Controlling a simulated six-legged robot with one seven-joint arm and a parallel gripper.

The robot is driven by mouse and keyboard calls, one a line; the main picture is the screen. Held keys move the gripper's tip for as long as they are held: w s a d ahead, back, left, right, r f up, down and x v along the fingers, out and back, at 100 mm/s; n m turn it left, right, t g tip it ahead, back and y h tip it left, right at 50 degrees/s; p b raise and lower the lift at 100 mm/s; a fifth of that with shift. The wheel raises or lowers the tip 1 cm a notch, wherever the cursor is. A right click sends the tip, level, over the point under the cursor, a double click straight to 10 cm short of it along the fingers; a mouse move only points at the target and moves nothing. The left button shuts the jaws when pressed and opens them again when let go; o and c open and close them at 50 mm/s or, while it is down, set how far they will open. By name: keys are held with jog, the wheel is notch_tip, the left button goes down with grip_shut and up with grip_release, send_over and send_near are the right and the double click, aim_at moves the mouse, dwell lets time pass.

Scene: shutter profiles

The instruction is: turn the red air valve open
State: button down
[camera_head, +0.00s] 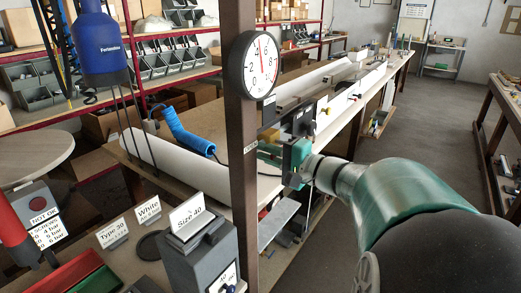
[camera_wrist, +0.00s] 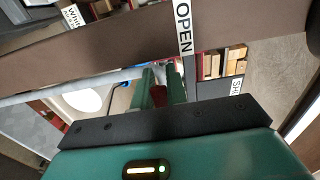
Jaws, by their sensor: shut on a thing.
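The red air valve handle (camera_wrist: 158,96) shows in the wrist view as a small red piece between the two green fingers of my gripper (camera_wrist: 163,80), which is shut on it. A white OPEN label (camera_wrist: 183,27) is fixed to the brown post (camera_wrist: 110,55) just beyond the fingertips. A second label, partly cut off and starting "SH" (camera_wrist: 236,88), is to the right. In the head view my gripper (camera_head: 287,160) is beside the brown post (camera_head: 243,190), and I cannot make out the handle there. The valve body and exact handle angle are hidden.
A round pressure gauge (camera_head: 262,65) is mounted high on the post. A long workbench (camera_head: 340,85) runs back behind it. A grey box with a "Size 40" sign (camera_head: 190,215) stands at front left. The floor (camera_head: 440,120) to the right is clear.

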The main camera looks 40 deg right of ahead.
dwell(0.4)
jog(key=c, duration=1.4)
grip_release()
jog(key=shift+w+f, duration=0.1)
jog(key=v, duration=1.4)
jog(key=shift+a, duration=0.1)
